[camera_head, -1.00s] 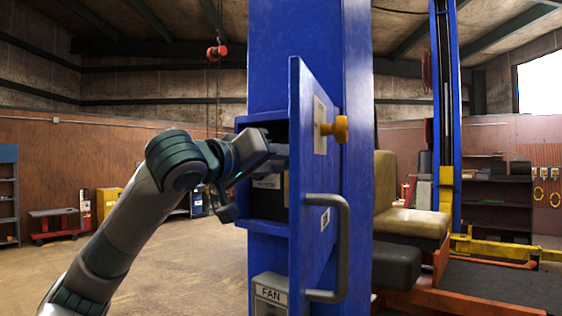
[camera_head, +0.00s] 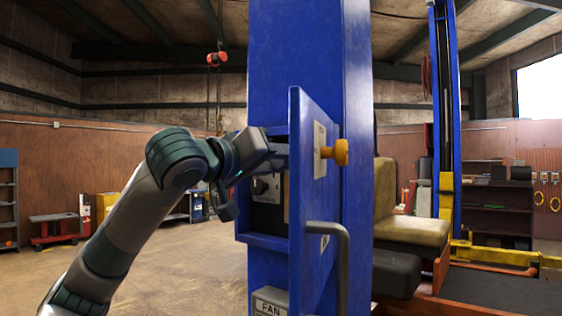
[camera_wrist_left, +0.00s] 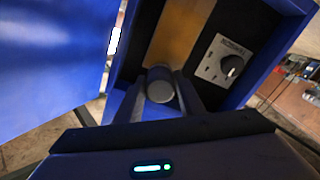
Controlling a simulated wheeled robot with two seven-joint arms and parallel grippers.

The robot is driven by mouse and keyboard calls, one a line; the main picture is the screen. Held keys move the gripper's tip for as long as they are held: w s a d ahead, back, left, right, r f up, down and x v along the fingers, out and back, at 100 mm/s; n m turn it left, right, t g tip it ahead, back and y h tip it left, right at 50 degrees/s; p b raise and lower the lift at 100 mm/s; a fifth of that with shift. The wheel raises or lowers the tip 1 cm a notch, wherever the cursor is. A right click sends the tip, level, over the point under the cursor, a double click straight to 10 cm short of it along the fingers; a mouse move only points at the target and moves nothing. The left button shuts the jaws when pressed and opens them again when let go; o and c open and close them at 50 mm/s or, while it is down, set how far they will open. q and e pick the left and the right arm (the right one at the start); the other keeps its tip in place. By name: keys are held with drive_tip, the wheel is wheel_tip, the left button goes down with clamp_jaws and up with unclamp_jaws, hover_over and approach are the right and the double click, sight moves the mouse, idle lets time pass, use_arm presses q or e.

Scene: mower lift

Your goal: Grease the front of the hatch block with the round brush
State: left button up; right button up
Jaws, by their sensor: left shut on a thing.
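The hatch is an open recess (camera_head: 262,238) in a blue post, its blue door (camera_head: 308,205) swung open on the right. My left gripper (camera_wrist_left: 160,92) is inside it, shut on a grey round-ended thing (camera_wrist_left: 160,84), probably the round brush; no bristles show. In the head view, my left gripper (camera_head: 276,155) is partly hidden by the door edge. A tan-brown block face (camera_wrist_left: 180,32), perhaps the hatch block, stands behind the grey thing in the wrist view. I cannot tell whether they touch. My right gripper is not in view.
A dark dial on a pale plate (camera_wrist_left: 226,62) is right of the block inside the recess. A FAN box (camera_head: 270,302) sits below. Open floor (camera_head: 195,265) lies left of the post.

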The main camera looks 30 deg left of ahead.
use_arm(q)
drive_tip(key=shift+f+b, duration=1.55)
drive_tip(key=shift+f, duration=0.25)
drive_tip(key=shift+f+b, duration=1.5)
drive_tip(key=shift+f, duration=0.25)
drive_tip(key=shift+f+b, duration=1.5)
drive_tip(key=shift+f, duration=0.3)
wheel_tip(320, 180, down, 4)
drive_tip(key=b, duration=0.3)
drive_tip(key=shift+r, duration=0.25)
